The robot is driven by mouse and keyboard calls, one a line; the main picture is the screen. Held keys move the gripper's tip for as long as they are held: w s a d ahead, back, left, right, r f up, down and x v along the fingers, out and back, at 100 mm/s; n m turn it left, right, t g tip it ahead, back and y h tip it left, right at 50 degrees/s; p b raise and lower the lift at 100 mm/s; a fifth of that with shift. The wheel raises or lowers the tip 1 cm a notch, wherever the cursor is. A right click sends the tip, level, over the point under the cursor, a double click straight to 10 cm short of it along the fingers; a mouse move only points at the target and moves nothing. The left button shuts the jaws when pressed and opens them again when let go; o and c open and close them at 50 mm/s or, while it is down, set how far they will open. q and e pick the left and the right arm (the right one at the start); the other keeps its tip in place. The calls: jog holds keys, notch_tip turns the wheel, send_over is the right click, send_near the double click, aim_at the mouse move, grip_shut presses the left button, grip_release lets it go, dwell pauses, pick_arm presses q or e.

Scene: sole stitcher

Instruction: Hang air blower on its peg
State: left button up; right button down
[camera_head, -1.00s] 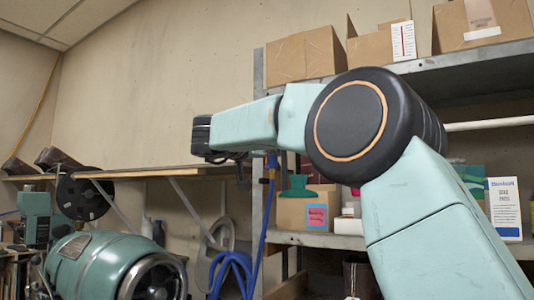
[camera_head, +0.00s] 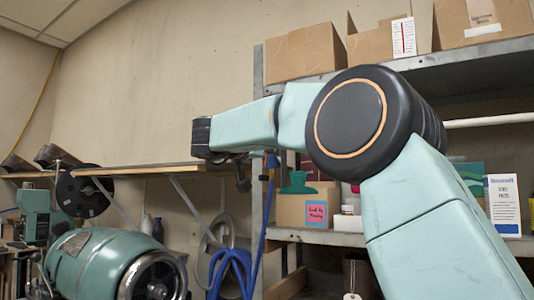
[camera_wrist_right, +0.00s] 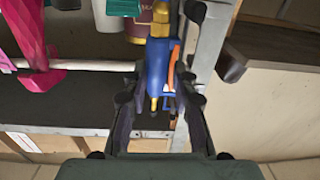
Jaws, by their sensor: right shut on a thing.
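The air blower (camera_wrist_right: 157,65) is blue with a yellow end and an orange strip. In the right wrist view it lies between the fingers of my right gripper (camera_wrist_right: 158,98), which is shut on it. In the head view the blower (camera_head: 271,162) shows as a small blue piece by the shelf upright, and my right gripper (camera_head: 243,168) is partly hidden under my wrist. A blue hose (camera_head: 232,262) hangs in loops below. I cannot make out the peg for certain in either view. My left gripper is not in view.
A metal shelving unit (camera_head: 461,68) with cardboard boxes (camera_head: 304,54) stands at the right. A wooden wall shelf (camera_head: 130,172) runs behind my wrist. A green machine (camera_head: 95,262) is at lower left. In the wrist view, pink and teal goods (camera_wrist_right: 34,45) are at upper left.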

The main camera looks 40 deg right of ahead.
jog(key=c, duration=1)
grip_release()
jog(key=shift+o, duration=0.4)
jog(key=shift+o, duration=1.2)
jog(key=shift+a, duration=0.1)
jog(key=v, duration=1)
jog(key=shift+w, duration=0.1)
